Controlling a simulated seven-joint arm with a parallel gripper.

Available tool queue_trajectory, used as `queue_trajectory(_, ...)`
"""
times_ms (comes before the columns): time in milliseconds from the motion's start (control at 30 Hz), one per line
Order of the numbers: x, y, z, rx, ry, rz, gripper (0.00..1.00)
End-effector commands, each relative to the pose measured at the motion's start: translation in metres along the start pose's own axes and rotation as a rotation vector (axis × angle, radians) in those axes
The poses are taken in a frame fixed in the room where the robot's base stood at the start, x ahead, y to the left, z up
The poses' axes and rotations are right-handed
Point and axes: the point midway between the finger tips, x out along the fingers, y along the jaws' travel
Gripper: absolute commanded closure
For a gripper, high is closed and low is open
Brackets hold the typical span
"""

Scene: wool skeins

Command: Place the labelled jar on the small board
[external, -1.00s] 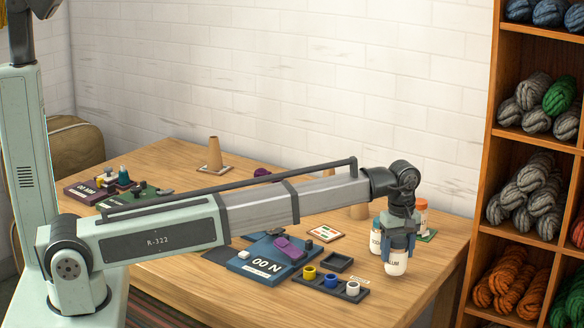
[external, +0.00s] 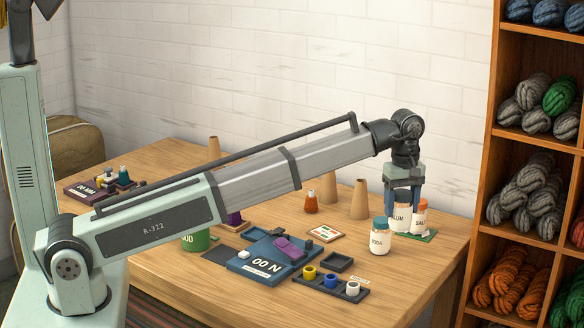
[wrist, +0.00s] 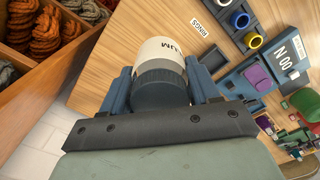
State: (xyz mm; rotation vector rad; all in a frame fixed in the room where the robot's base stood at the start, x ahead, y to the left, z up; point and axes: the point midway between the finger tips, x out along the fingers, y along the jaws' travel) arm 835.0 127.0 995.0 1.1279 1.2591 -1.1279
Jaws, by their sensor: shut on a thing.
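My gripper (external: 403,205) is shut on a white jar with a dark lid (external: 399,220), with part of its label reading "LUM". The jar is upright, and in the wrist view (wrist: 160,62) it sits between the blue fingers. In the external view it is just left of a white, orange-lidded jar reading "SALT" (external: 420,217). A small green board (external: 429,237) shows under and beside that jar. I cannot tell whether the held jar touches the board, as its base is partly hidden by a teal-lidded "SODA" jar (external: 380,239) in front.
Tan cones (external: 360,200) and an orange flask (external: 311,203) stand behind. A dark tray with small coloured pots (external: 331,281) and a blue "00 N" board (external: 262,262) lie to the left. A wool shelf (external: 487,160) rises at right. The table's front right is clear.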

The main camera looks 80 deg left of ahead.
Motion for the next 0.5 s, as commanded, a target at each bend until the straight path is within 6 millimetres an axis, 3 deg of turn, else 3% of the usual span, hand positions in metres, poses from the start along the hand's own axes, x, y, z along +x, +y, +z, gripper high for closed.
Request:
queue_trajectory(67,-0.017,0.001,0.000,0.000,0.000,0.002,0.78)
queue_trajectory(267,-0.014,-0.008,-0.043,0.011,0.000,0.000,0.78)
queue_trajectory(500,-0.014,-0.025,-0.113,0.035,0.000,0.000,0.78)
